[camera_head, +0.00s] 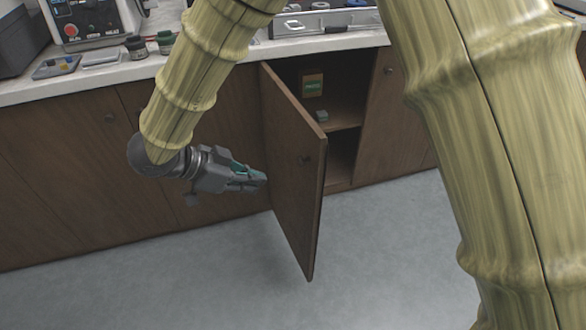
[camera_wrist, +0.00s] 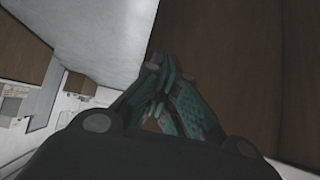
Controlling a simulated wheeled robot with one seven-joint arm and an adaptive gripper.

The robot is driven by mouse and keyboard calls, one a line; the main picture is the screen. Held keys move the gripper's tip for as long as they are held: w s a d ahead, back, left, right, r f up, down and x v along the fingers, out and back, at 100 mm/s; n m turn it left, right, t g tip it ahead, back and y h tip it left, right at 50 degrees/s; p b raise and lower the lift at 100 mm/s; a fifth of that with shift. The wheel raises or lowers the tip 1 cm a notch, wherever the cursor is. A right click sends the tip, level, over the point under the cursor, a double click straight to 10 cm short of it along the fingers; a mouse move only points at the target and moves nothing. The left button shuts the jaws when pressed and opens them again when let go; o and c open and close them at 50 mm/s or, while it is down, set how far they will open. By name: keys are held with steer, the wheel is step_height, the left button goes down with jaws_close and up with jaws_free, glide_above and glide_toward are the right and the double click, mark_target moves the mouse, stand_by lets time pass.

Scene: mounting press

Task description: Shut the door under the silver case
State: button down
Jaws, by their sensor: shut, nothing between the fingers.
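In the wrist view the shut fingers (camera_wrist: 165,85) point toward a brown wooden surface (camera_wrist: 225,60).
Inside the cabinet a small brown box (camera_head: 312,85) and a small grey-green block (camera_head: 321,116) sit on a shelf. The counter (camera_head: 110,80) above holds a control unit (camera_head: 90,20) and dark jars (camera_head: 136,47). The grey floor (camera_head: 200,285) is clear.

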steer(key=b, duration=0.4)
glide_toward(312, 189)
steer(key=shift+x, duration=2.5)
steer(key=shift+d, duration=0.1)
